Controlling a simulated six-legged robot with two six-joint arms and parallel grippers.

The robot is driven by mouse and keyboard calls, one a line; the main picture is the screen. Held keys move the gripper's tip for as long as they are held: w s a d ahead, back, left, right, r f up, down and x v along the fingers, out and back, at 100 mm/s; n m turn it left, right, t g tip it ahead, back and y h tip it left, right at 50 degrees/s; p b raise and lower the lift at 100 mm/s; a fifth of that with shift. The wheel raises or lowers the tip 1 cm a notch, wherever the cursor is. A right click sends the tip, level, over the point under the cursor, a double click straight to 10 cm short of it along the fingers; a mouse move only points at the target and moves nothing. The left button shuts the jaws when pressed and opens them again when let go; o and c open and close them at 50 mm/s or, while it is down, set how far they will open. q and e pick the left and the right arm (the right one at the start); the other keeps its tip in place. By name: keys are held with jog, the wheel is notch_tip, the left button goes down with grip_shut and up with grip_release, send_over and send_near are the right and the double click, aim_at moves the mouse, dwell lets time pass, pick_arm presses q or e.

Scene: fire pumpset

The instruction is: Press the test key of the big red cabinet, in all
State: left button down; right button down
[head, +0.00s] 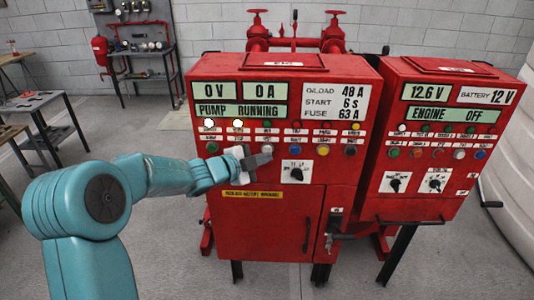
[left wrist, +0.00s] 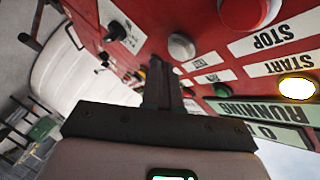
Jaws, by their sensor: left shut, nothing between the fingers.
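The big red cabinet (head: 262,215) stands in the middle of the head view. Its display reads 0 V, 0 A and PUMP RUNNING. My left gripper (head: 262,157) reaches in from the left and is shut and empty, its tips at the lower button row. In the left wrist view the cabinet face is upside down. A grey button (left wrist: 181,46) sits just beyond the shut fingers (left wrist: 163,75), by a small label that seems to read TEST. I cannot tell whether they touch. In the head view the gripper hides this area. My right gripper is not in view.
A rotary switch (head: 296,174) sits below the buttons. A second red cabinet (head: 440,150) reading ENGINE OFF stands close on the right. Tables (head: 35,104) stand at the left.

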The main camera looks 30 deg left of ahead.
pick_arm(q)
jog(key=s+d+b, duration=0.1)
jog(key=s+b, duration=0.1)
jog(key=s, duration=0.1)
jog(key=s+d, duration=0.1)
jog(key=shift+s+d+b, duration=0.15)
jog(key=shift+d+b, duration=0.2)
jog(key=shift+b, duration=0.05)
dwell(0.9)
